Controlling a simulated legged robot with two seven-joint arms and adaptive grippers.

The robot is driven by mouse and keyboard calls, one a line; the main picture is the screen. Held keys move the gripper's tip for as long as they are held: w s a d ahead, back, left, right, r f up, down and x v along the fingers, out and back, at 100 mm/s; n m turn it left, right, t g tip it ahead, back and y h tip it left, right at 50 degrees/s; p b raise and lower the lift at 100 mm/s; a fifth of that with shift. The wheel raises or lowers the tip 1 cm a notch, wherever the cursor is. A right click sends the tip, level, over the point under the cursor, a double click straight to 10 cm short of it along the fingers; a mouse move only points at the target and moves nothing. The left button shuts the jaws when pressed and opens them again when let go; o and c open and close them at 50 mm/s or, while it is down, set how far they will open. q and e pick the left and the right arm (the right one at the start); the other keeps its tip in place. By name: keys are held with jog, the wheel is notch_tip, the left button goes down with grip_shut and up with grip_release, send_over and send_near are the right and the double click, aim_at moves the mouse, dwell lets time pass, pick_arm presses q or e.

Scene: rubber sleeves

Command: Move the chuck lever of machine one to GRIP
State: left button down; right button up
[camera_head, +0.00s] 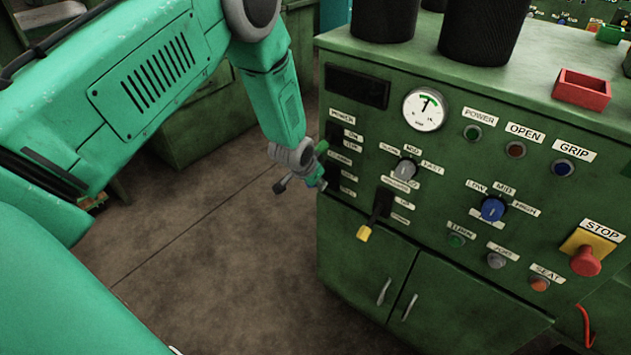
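The green machine's front panel (440,165) fills the right half of the head view. My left gripper (302,183) is at the panel's left edge, beside a column of small labels and dark switches. It is small and partly turned away, so I cannot tell how its fingers stand. A small green tip (321,147) shows right beside it; I cannot tell whether they touch. A black lever with a yellow tip (364,233) points down, right of the gripper and apart from it. The small labels are too blurred to identify the chuck lever surely. My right gripper is out of view.
The panel carries a dial (424,110), a blue knob (493,209), a GRIP button (562,167), an OPEN button (515,149) and a red STOP button (586,262). A red tray (582,90) and black cylinders stand on top. Bare floor (230,260) lies left.

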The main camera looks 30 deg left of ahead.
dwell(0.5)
pick_arm(q)
jog(key=c, duration=1.2)
grip_release()
jog(key=shift+r, duration=0.1)
jog(key=shift+o, duration=0.2)
jog(key=shift+r, duration=0.25)
jog(key=v, duration=1.1)
jog(key=shift+r, duration=0.15)
